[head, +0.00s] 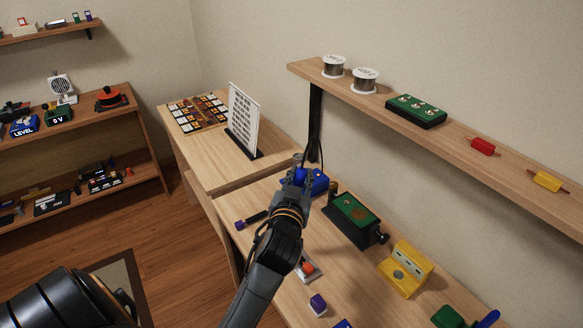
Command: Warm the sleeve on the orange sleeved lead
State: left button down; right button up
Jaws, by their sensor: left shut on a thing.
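My left gripper (299,174) is over the back of the workbench, seen from behind. It is shut on a blue thing, mostly hidden by the fingers, so I cannot tell its full shape. A blue block (319,182) shows just right of the fingers; I cannot tell whether it is part of the held thing. I cannot make out the orange sleeved lead. A small orange-red part (307,267) on a pale base shows beside my forearm, partly hidden by it. My right gripper is out of view.
On the bench (275,312) stand a green board in a black holder (354,215), a yellow device (404,268), a purple-topped block (318,304) and a dark purple-ended tool (250,220). A wall shelf (450,140) overhangs the right side. A white sign (243,117) stands behind.

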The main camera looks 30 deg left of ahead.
pick_arm(q)
jog(key=f, duration=0.1)
jog(key=b, duration=0.1)
jog(key=f+b, duration=0.1)
jog(key=shift+w+a+f, duration=0.15)
jog(key=shift+a+f, duration=0.1)
jog(key=shift+f, duration=0.05)
notch_tip(320, 180, down, 3)
jog(key=b, duration=0.3)
jog(key=shift+d+r, duration=0.1)
jog(key=shift+f+b, duration=0.4)
jog(key=shift+f, duration=0.05)
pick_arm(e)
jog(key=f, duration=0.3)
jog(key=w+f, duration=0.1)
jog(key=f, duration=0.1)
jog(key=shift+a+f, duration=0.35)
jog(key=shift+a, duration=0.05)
pick_arm(q)
jog(key=shift+r, duration=0.1)
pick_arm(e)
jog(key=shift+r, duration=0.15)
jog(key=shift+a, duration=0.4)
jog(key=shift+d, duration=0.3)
